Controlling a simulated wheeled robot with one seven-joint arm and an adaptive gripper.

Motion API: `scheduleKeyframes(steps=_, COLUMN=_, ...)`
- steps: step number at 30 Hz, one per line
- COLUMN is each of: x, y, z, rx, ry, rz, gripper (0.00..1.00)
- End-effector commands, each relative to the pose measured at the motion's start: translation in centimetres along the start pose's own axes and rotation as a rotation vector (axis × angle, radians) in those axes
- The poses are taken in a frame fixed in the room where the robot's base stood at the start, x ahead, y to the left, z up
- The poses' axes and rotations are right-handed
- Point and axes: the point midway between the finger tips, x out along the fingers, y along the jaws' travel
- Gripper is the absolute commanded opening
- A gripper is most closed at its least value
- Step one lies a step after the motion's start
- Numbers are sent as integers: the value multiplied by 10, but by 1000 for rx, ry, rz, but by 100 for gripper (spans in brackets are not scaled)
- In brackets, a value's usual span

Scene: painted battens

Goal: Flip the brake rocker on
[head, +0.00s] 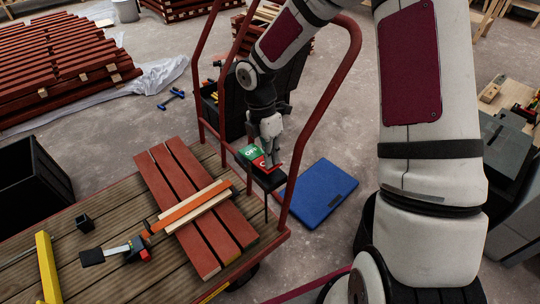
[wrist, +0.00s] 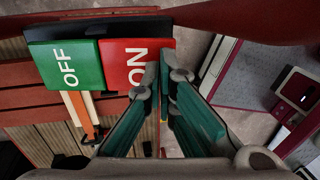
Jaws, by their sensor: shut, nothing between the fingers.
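The brake rocker sits on a black housing at the cart's handle rail. Its green half (wrist: 65,66) reads OFF and its red half (wrist: 125,62) reads ON. In the head view the green half (head: 249,152) lies left of the red half (head: 260,162). My gripper (head: 272,160) is shut and empty, pointing down at the red half. In the wrist view its fingertips (wrist: 170,72) are at the right edge of the ON half. I cannot tell whether they touch it, nor which half is pressed in.
The red cart rail (head: 306,130) rises close around my gripper. A blue case lid (head: 318,192) lies on the floor to the right.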

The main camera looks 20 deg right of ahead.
Motion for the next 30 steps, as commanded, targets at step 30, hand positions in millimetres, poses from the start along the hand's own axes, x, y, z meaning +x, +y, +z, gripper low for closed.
scheduleKeyframes(steps=30, x=31, y=-10, z=0, rx=0, ry=0, rz=235, gripper=0)
